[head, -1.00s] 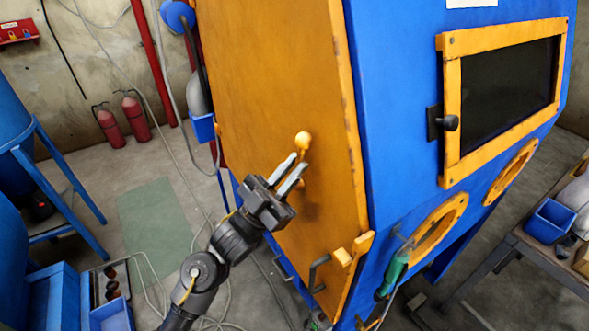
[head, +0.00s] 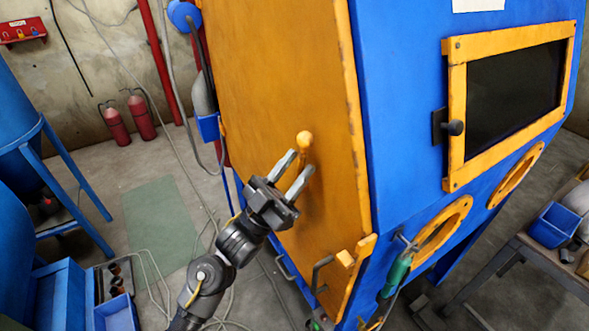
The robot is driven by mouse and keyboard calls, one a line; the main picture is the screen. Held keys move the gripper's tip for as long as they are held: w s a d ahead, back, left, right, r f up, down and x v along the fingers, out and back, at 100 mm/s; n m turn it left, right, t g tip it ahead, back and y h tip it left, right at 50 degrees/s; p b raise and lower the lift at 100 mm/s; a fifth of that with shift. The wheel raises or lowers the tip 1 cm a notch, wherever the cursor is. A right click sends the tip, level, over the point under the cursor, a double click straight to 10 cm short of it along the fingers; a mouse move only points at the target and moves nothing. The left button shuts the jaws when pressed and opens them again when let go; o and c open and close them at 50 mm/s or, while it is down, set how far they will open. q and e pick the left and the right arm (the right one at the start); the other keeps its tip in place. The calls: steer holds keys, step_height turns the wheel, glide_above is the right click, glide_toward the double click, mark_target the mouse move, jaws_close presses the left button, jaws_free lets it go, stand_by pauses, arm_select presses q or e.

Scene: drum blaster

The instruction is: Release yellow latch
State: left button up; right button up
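The yellow latch (head: 304,141) is a short lever with a round knob at its top, on the orange side door (head: 265,70) of the blue cabinet. My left gripper (head: 297,170) is open, its two pale fingers apart and pointing up at the latch. The fingertips are just below the knob, close to the lever. I cannot tell whether they touch it, as the fingers hide the lower part of the lever. My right gripper is not in view.
An orange bracket with a dark handle (head: 320,273) is low on the door. A green tool (head: 397,272) hangs by the round ports. The framed window (head: 513,95) is at right, a bench with a blue bin (head: 553,224) beyond. Two red extinguishers (head: 141,115) stand behind.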

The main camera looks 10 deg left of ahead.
arm_select(q)
steer(key=b+v, duration=0.5)
steer(key=v, duration=0.5)
steer(key=shift+s+a+f, duration=0.2)
steer(key=shift+a, duration=0.05)
